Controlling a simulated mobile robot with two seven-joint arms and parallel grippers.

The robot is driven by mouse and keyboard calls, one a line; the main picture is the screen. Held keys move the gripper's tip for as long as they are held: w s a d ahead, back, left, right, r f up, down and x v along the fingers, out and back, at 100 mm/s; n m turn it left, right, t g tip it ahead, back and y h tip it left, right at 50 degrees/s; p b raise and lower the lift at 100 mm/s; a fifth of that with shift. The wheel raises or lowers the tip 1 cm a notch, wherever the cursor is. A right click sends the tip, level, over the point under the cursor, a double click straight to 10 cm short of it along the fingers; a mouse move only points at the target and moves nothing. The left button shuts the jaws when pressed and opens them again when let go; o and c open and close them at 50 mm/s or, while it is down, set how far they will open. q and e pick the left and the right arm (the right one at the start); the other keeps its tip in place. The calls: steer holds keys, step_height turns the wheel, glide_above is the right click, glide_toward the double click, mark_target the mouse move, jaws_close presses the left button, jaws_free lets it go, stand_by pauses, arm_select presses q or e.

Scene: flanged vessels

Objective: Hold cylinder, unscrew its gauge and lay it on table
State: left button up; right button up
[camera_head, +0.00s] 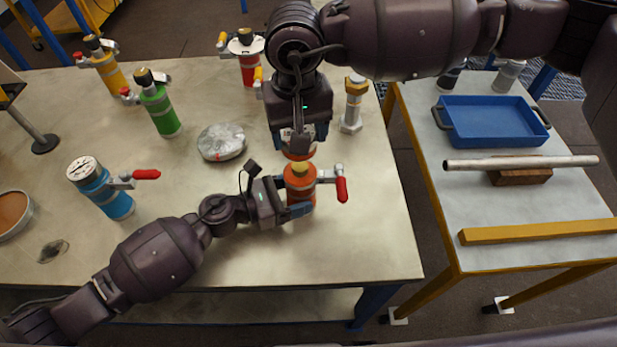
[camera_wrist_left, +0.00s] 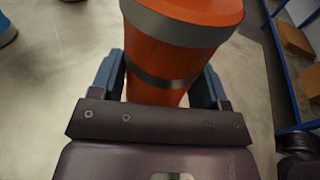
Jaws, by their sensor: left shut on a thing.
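The orange cylinder (camera_head: 301,190) stands upright near the table's front right, with a yellow fitting on top and a red-handled valve (camera_head: 341,188) to its right. My left gripper (camera_head: 298,208) is shut around its body from the left. In the left wrist view the cylinder (camera_wrist_left: 160,65) sits between the two blue fingers (camera_wrist_left: 160,85). My right gripper (camera_head: 298,150) points down just above the cylinder's top. A small pale and orange part shows at its fingers, perhaps the gauge. Whether it is gripped, or touches the cylinder, is hidden.
The right table holds a blue tray (camera_head: 490,122) and a pipe (camera_head: 520,162). Table front is clear.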

arm_select(q)
steer(key=o, duration=0.9)
steer(key=shift+a, duration=0.1)
steer(key=v, duration=1.2)
